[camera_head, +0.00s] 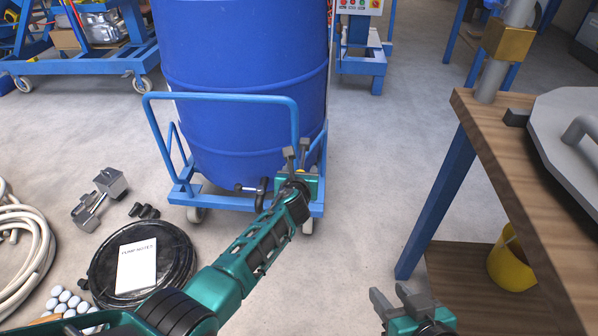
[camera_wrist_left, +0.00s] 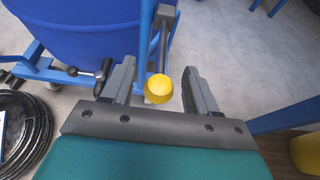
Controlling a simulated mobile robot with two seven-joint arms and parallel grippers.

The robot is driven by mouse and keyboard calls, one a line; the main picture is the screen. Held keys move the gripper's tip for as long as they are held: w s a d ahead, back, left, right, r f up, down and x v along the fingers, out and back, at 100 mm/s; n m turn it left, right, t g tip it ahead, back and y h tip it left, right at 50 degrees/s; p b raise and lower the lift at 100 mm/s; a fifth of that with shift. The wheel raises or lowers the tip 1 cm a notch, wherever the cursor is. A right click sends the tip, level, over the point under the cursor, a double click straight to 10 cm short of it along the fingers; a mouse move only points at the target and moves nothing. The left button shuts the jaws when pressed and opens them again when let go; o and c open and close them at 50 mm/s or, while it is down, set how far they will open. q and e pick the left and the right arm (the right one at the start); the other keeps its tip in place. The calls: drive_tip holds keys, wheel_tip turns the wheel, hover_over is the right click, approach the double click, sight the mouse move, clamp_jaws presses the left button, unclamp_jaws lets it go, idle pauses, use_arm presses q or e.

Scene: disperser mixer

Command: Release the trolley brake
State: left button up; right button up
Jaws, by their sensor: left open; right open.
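The blue trolley (camera_head: 225,99) stands on the floor with a large blue drum (camera_head: 240,70) on it. My left gripper (camera_head: 297,155) is open at the trolley's right front corner. In the left wrist view, a grey lever with a yellow ball knob (camera_wrist_left: 158,88) appears between the open fingers (camera_wrist_left: 160,85), with space on both sides and no visible contact. The lever runs up beside a blue trolley post. My right gripper (camera_head: 402,302) is open and empty at the bottom, left of the wooden workbench.
A black-handled fitting (camera_head: 262,193) sits low at the trolley front, left of my left gripper. A workbench (camera_head: 510,170) with a yellow bucket (camera_head: 511,262) below stands right. A black hose coil (camera_head: 108,283) lies left. Floor between trolley and bench is clear.

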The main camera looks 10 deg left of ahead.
use_arm(q)
drive_tip(key=c, duration=0.4)
clamp_jaws()
